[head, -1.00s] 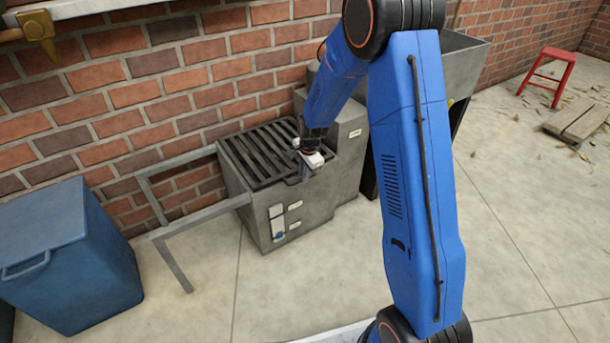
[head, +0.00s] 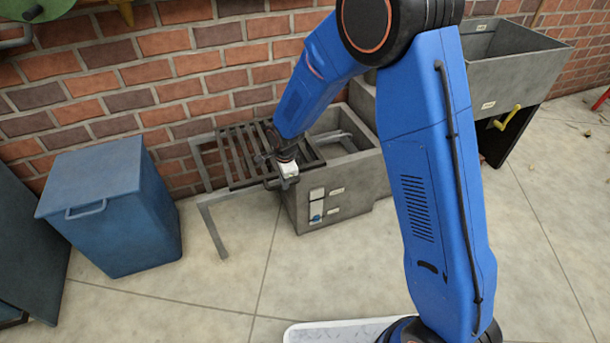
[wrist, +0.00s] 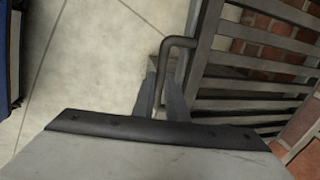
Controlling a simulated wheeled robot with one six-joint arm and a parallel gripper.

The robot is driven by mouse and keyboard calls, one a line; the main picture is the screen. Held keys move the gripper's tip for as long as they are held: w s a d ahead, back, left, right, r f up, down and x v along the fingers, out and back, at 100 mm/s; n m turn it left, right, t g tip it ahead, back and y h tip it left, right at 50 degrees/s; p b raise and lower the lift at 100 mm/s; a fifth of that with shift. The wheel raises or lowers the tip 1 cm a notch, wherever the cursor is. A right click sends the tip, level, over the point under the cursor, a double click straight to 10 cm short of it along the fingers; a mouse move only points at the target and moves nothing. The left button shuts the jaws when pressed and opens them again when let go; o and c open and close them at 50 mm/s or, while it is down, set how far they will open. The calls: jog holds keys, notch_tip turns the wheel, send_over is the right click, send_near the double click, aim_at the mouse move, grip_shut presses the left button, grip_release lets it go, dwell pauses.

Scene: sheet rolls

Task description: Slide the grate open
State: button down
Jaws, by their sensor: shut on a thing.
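The dark slatted grate (head: 238,160) lies partly off the grey concrete box (head: 352,185), out to the left over a pair of metal rails (head: 207,212). The right part of the box's opening (head: 347,132) is uncovered. In the wrist view the grate's slats (wrist: 255,87) fill the right side. Its bent bar handle (wrist: 178,43) runs down between the fingers of my gripper (wrist: 160,100), which is shut on it. In the head view my gripper (head: 286,182) is at the grate's front edge, and its fingertips are hard to make out.
A blue lidded bin (head: 110,205) stands left of the rails, with a gap of floor between. A brick wall (head: 180,85) runs behind. A grey trough (head: 510,60) with a yellow handle stands at the right. The floor in front is clear.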

aim_at(271, 188)
jog(key=shift+s+a, duration=0.25)
jog(key=shift+a, duration=0.55)
jog(key=shift+s+a, duration=0.25)
jog(key=shift+a, duration=0.55)
jog(key=shift+s+a, duration=0.25)
jog(key=shift+a, duration=0.55)
jog(key=c, duration=1.8)
grip_release()
jog(key=shift+o, duration=0.2)
jog(key=s+d+r, duration=0.1)
jog(key=s+r, duration=0.2)
jog(key=r, duration=1.4)
jog(key=shift+s, duration=0.1)
